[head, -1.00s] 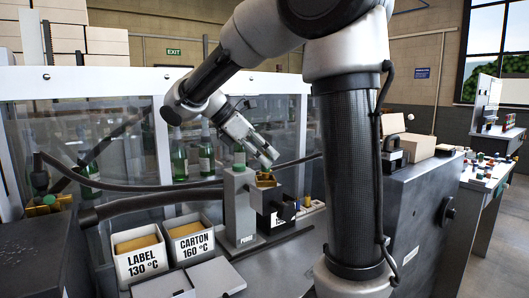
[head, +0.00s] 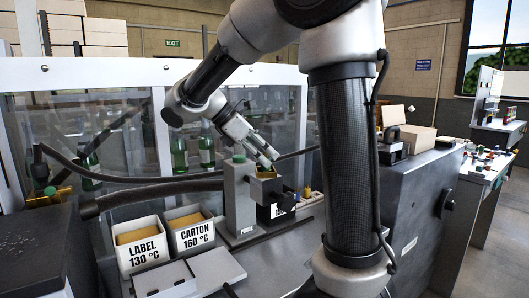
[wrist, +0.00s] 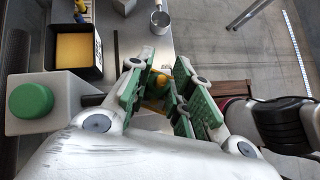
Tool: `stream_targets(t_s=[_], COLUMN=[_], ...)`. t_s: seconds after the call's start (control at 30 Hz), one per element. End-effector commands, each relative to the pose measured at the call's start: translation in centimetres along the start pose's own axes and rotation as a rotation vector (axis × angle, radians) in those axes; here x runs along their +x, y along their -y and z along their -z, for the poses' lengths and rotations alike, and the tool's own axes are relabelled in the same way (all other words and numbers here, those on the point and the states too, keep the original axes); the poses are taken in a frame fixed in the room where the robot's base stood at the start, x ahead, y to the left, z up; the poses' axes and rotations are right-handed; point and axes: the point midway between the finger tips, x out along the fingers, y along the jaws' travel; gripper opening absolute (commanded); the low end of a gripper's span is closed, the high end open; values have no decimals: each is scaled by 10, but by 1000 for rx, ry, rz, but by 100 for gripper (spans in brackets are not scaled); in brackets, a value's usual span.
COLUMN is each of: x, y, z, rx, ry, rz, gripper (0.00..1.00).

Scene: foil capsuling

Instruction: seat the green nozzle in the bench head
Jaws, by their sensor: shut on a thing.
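My gripper (head: 268,158) is in the middle of the head view, above and beside the black box with a yellow top. In the wrist view my gripper (wrist: 160,98) has its green-padded fingers closed around a small brass-yellow piece (wrist: 155,84). The fingers hide most of this piece, and I cannot tell whether it has a green part. I cannot make out the bench head for certain. A brass fitting (head: 45,199) with a green piece sits at the far left, by the hoses.
A grey post (head: 238,198) with a green button (wrist: 31,100) stands beside the gripper. The black box (wrist: 77,48) is close by. LABEL (head: 143,250) and CARTON (head: 193,237) bins stand at front left. A metal cup (wrist: 160,22) and a clear-panelled guard are near.

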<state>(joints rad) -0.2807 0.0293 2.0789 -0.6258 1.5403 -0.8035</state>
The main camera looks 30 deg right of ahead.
Motion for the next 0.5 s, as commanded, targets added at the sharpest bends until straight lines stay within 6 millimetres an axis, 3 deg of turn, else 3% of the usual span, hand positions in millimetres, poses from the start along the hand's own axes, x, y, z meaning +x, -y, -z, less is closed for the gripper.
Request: stream_targets(t_s=[0.23, 0.27, 0.3, 0.4, 0.5], x=[5, 5, 4, 4, 4], y=[0, 0, 0, 0, 0], z=[4, 4, 4, 4, 4], rx=[-1, -1, 0, 0, 0], ry=[1, 0, 0, 0, 0], rz=[1, 1, 0, 0, 0], gripper=[2, 25, 33, 47, 47])
